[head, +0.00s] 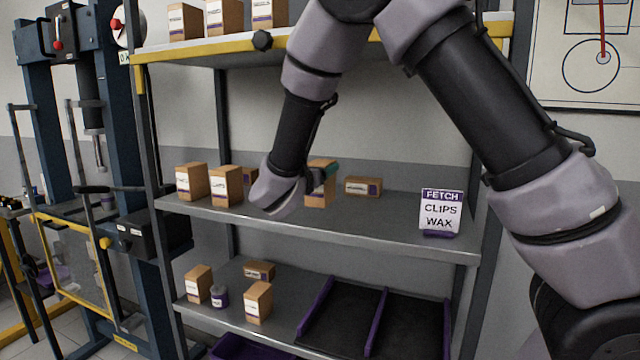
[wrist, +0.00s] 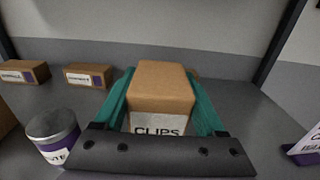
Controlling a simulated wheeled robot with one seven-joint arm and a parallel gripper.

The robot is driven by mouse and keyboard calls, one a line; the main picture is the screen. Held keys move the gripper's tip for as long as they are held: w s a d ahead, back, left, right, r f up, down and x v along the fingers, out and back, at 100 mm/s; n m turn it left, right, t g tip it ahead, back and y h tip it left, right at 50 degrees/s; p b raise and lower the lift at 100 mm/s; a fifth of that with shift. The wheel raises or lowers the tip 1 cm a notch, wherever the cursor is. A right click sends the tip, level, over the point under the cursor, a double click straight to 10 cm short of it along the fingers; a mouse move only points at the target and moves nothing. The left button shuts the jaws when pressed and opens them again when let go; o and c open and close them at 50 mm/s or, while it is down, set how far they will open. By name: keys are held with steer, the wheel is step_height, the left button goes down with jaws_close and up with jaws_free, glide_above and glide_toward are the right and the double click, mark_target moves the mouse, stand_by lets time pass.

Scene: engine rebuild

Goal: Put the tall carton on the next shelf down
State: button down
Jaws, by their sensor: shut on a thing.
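The tall carton (head: 318,192) is brown with a white label and is at the middle shelf (head: 380,231), partly hidden behind my wrist. In the wrist view the carton (wrist: 160,88) sits upright between my teal fingers, its label reading CLIPS. My gripper (head: 328,172) is shut on its two sides. Whether the carton's base touches the shelf is hidden. The lower shelf (head: 235,312) holds a carton (head: 198,284), another carton (head: 257,302), a low box (head: 260,270) and a small tin (head: 219,297).
On the middle shelf, cartons (head: 191,182) (head: 227,186) stand left, a low box (head: 362,187) and a FETCH CLIPS WAX sign (head: 441,211) right. A tin (wrist: 52,136) is close left of my gripper. Purple-edged dark trays (head: 342,318) fill the lower shelf's right side.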

steer(key=shift+f, duration=1.8)
jaws_free()
steer(key=shift+f, duration=0.1)
steer(key=v, duration=1.2)
steer(key=shift+s, duration=0.1)
